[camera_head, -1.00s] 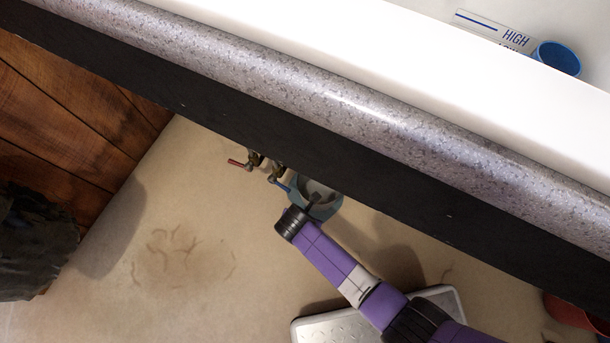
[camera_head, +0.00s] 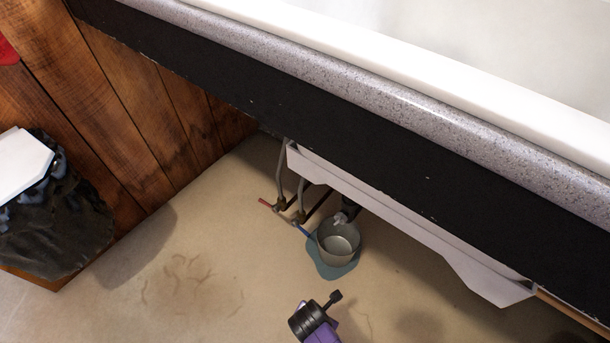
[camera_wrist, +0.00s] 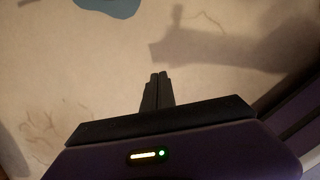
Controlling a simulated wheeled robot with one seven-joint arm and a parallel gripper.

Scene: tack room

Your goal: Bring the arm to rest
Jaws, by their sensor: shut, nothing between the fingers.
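My gripper (camera_head: 333,299) is at the bottom middle of the head view, over bare floor, on the end of my purple arm. In the wrist view its two dark fingers (camera_wrist: 158,92) are together with nothing between them. Beyond it in the head view, a grey metal bucket (camera_head: 338,240) stands under the counter on a blue-grey patch (camera_head: 332,271). The gripper is apart from the bucket. The blue-grey patch also shows at the top of the wrist view (camera_wrist: 110,6). Most of my arm is out of the head view.
A speckled counter edge (camera_head: 380,95) with a dark front crosses above. Pipes with a red-handled valve (camera_head: 268,204) and a blue-handled valve (camera_head: 303,230) hang beside the bucket. A bin with a black liner (camera_head: 60,235) stands at left by the wooden wall (camera_head: 135,115). Stained floor (camera_head: 190,290) is open.

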